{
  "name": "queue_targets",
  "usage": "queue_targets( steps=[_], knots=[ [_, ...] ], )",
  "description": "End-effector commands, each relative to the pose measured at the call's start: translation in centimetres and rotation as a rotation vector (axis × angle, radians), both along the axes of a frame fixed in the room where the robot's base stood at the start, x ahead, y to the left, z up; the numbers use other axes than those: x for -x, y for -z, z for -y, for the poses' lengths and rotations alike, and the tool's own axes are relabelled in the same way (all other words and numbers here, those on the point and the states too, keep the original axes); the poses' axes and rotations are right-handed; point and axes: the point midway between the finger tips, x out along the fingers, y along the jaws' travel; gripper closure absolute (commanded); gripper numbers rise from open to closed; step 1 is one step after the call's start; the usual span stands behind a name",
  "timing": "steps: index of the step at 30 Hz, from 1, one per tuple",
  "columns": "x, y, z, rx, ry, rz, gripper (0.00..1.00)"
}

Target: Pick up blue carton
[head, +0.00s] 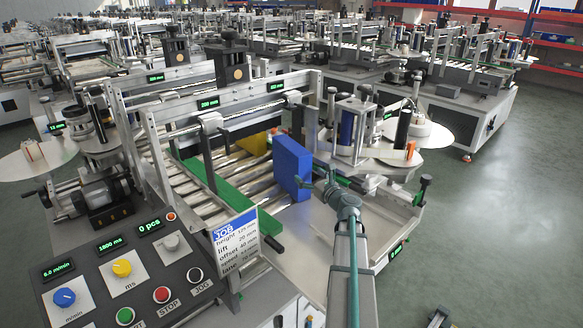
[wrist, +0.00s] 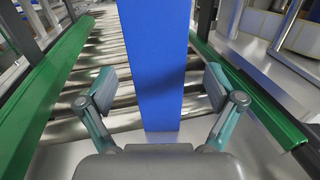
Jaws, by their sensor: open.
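The blue carton (head: 291,166) stands upright at the near end of the roller conveyor in the head view. In the wrist view the blue carton (wrist: 155,70) rises straight ahead, between my two fingers. My gripper (wrist: 158,88) is open, with a finger on either side of the carton and a visible gap on both sides. In the head view my gripper (head: 318,184) is beside the carton, at its right, partly hidden by my own arm.
A green guide rail (head: 215,185) runs along the conveyor's left side. Another green rail (wrist: 262,105) shows at the right in the wrist view. A yellow carton (head: 252,145) is farther back on the rollers. A control panel (head: 130,270) stands at front left.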

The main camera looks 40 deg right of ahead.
Motion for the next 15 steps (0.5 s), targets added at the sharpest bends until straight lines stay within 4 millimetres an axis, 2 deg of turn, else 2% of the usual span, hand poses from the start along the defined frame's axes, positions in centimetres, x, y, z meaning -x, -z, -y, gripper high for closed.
queue_targets(
  steps=[1,3,11,15],
  knots=[
    [-1.1,-0.1,0.2,0.000,-0.002,0.000,0.08],
    [-1.9,-0.1,0.3,0.001,-0.002,-0.001,0.08],
    [-3.5,-0.2,0.4,0.002,0.000,-0.001,0.08],
    [-5.3,-0.5,0.5,0.002,0.000,-0.001,0.08]
  ],
)
